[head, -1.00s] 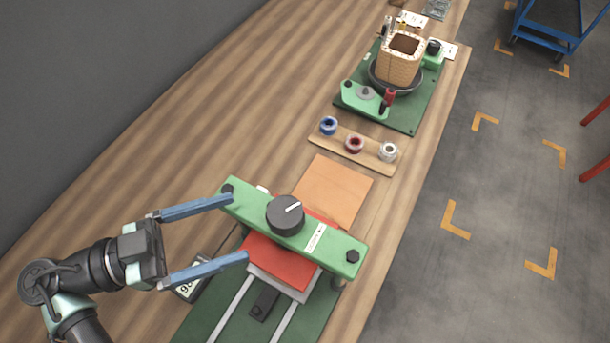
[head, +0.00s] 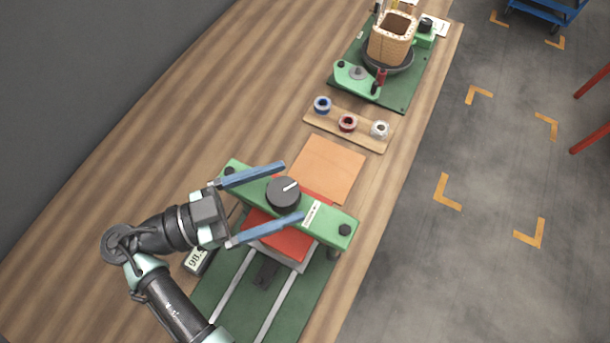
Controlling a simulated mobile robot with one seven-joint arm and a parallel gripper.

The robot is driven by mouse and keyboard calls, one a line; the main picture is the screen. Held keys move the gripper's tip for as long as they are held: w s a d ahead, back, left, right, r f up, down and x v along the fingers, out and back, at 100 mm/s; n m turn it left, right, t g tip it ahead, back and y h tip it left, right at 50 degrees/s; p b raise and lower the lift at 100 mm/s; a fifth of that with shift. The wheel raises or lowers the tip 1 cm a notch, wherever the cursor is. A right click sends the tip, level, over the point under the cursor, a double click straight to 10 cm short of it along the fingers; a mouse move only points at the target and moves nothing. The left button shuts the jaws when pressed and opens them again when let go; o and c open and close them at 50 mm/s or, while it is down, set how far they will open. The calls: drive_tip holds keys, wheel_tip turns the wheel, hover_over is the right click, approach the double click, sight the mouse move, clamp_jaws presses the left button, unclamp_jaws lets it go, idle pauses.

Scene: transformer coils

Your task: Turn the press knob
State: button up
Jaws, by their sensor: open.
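The press knob (head: 283,194) is a round black knob with a white pointer line, set on top of the green press crossbar (head: 330,221). My gripper (head: 293,191) reaches in from the left with its two long blue fingers spread wide open. One finger lies on the far side of the knob and the other on the near side, both over the crossbar. The knob sits between the fingers, and a gap shows on each side in this view. How high the fingertips are relative to the knob is hard to tell. A red plate (head: 282,241) lies under the crossbar.
A digital display (head: 197,260) stands left of the press, partly hidden by my arm. Beyond the press lie an orange-brown sheet (head: 327,168), a wooden strip (head: 348,131) with three spools, and a green winding station (head: 405,92). The bench's left side is clear.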

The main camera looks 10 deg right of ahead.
drive_tip(key=shift+p+x, duration=1.15)
drive_tip(key=shift+x, duration=1.25)
drive_tip(key=c, duration=1.4)
drive_tip(key=shift+n+t, duration=0.3)
